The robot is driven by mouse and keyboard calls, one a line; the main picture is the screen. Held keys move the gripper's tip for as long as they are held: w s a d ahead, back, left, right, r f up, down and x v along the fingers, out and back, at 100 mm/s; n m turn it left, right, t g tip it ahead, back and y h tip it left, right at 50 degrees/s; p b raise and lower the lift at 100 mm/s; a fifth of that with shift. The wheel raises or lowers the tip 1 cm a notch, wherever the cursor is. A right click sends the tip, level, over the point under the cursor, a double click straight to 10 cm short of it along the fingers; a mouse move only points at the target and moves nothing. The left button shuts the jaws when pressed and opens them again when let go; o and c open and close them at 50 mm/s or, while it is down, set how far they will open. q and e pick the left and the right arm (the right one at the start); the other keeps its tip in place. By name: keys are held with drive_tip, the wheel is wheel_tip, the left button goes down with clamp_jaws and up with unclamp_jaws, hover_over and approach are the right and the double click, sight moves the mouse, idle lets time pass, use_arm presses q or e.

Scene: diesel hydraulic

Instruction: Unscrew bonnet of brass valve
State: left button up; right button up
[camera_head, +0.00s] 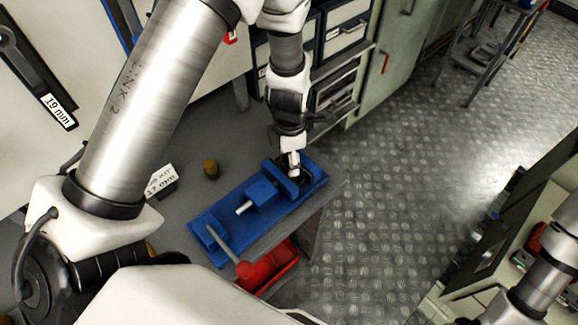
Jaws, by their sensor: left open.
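My left gripper (292,172) points down over the jaw end of a blue vise (215,232) on the grey bench. It is open, with its fingertips at the jaws. Something dark and small shows beside the fingertips at the vise jaws, but I cannot make out the brass valve or its bonnet there. A small brownish-yellow cylindrical piece (210,168) stands on the bench behind the vise, apart from the gripper; I cannot tell what part it is. Only links of my right arm show at the lower right; its gripper is out of view.
A sign reading 17 mm (162,181) stands left of the small piece. A wrench with a 19 mm tag (58,112) hangs at upper left. A red bin (268,270) sits below the bench's front edge. Drawers (345,30) stand behind. Open metal floor lies to the right.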

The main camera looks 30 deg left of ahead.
use_arm(q)
drive_tip(key=m, duration=0.4)
drive_tip(key=shift+m, duration=0.3)
drive_tip(key=m, duration=1)
drive_tip(key=shift+m, duration=0.4)
drive_tip(key=m, duration=0.4)
drive_tip(key=shift+m, duration=0.3)
drive_tip(key=c, duration=0.9)
drive_tip(key=n, duration=1.3)
drive_tip(key=shift+n, duration=0.4)
drive_tip(key=n, duration=0.5)
drive_tip(key=shift+n, duration=0.4)
drive_tip(key=o, duration=0.9)
